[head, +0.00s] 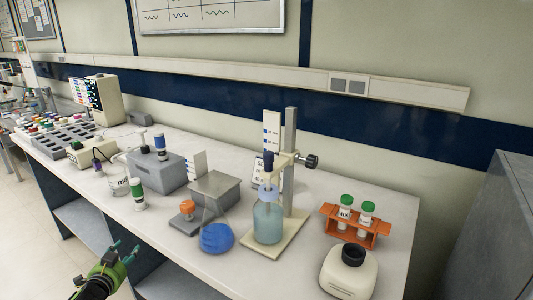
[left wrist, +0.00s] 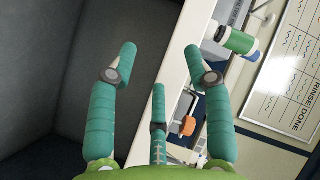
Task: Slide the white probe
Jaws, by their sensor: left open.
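A slim white piece that may be the white probe (head: 143,138) stands upright at the back left of the grey block (head: 172,172) on the bench, beside a blue-capped probe (head: 160,146). I cannot tell for sure that it is the white probe. My left gripper (head: 122,250) is low in front of the bench, apart from everything on it. In the left wrist view its fingers (left wrist: 160,65) are spread with nothing between them. My right gripper is not in view.
A green-capped white vial (head: 137,194) stands before the block. Free space lies before the bench.

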